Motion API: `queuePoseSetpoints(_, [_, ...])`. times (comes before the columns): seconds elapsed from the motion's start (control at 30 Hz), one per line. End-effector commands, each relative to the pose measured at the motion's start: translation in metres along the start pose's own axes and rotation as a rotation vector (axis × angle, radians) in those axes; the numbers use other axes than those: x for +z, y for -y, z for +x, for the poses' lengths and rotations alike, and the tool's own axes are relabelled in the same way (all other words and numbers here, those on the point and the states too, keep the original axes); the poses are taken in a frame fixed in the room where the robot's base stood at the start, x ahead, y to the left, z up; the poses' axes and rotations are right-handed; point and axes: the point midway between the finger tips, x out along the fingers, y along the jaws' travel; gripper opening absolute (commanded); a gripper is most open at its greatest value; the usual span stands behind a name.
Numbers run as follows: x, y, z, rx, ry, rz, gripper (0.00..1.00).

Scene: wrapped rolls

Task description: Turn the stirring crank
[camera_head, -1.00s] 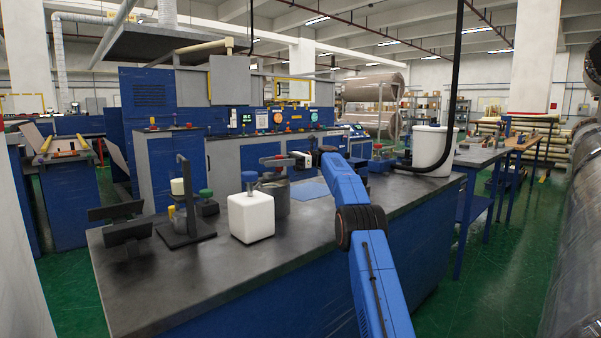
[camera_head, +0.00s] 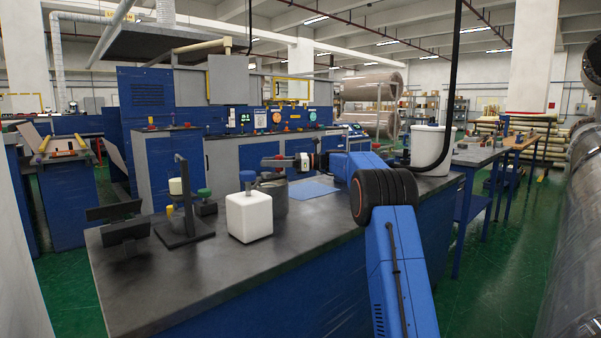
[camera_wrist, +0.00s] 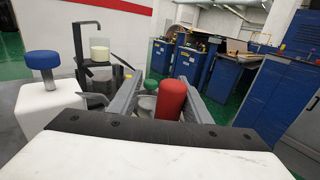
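The stirring crank's red upright handle (camera_wrist: 171,99) shows in the wrist view between the two grey fingers of my gripper (camera_wrist: 160,86), nearer the right finger. The fingers are spread, with a clear gap between the handle and the left finger. In the head view, my gripper (camera_head: 272,162) points left above a dark grey pot (camera_head: 275,200) on the dark bench. The crank's arm and its joint with the pot are hidden or too small to make out.
A white block-shaped bottle with a blue cap (camera_head: 249,216) stands just left of the pot. A black stand (camera_head: 184,222) holds a cream cup (camera_head: 176,186). A green-capped jar (camera_head: 204,204) is behind it. A white bucket (camera_head: 430,150) stands at the bench's right end.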

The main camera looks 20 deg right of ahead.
Motion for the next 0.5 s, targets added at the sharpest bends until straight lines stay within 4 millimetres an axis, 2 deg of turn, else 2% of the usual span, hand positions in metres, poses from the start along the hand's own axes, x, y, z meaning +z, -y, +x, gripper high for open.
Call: queuePoseSetpoints(0.5, [0.0013,-0.0069,-0.0011,-0.291,0.001,0.0,0.43])
